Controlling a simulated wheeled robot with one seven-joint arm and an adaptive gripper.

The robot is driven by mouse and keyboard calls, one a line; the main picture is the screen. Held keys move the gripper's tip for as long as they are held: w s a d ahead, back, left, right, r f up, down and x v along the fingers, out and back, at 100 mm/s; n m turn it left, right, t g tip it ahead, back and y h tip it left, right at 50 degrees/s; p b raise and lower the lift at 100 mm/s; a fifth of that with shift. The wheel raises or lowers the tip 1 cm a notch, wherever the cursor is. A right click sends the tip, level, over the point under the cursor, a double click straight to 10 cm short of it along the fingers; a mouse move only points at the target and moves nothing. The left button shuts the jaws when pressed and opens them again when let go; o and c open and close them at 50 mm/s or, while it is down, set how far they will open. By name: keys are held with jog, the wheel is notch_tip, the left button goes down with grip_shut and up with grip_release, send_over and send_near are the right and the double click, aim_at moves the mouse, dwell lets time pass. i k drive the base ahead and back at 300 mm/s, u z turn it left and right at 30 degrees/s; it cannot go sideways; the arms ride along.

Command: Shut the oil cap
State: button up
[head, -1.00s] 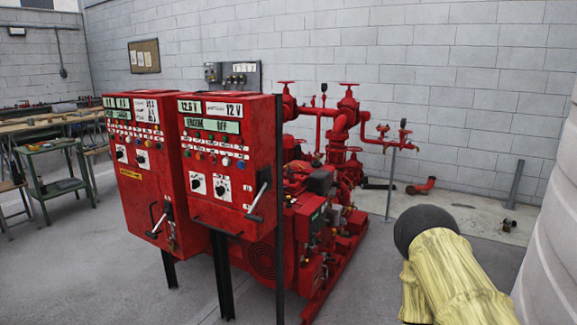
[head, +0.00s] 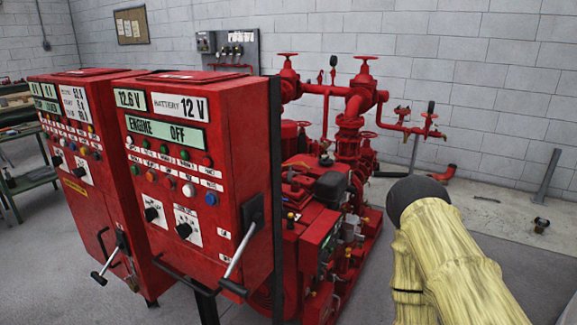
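The red engine and pump set (head: 305,205) stands behind the two red control cabinets. A black part (head: 331,185) shows on top of the engine. I cannot make out the oil cap for sure at this size, nor whether it is open or shut. The near cabinet hides the engine's left side. A yellow-covered link of my arm with a dark rounded end shows at the lower right, apart from the engine in the picture. No gripper fingers show.
The near control cabinet (head: 200,190) has a lever handle (head: 240,262) sticking out at its lower right. The far cabinet (head: 85,150) stands to its left. Red pipes and valve wheels (head: 352,105) rise behind the engine. Open floor (head: 510,240) lies at the right.

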aim_at(290, 176)
jog(key=k, duration=0.6)
jog(key=z, duration=0.8)
jog(key=i, duration=1.8)
jog(key=u, duration=0.45)
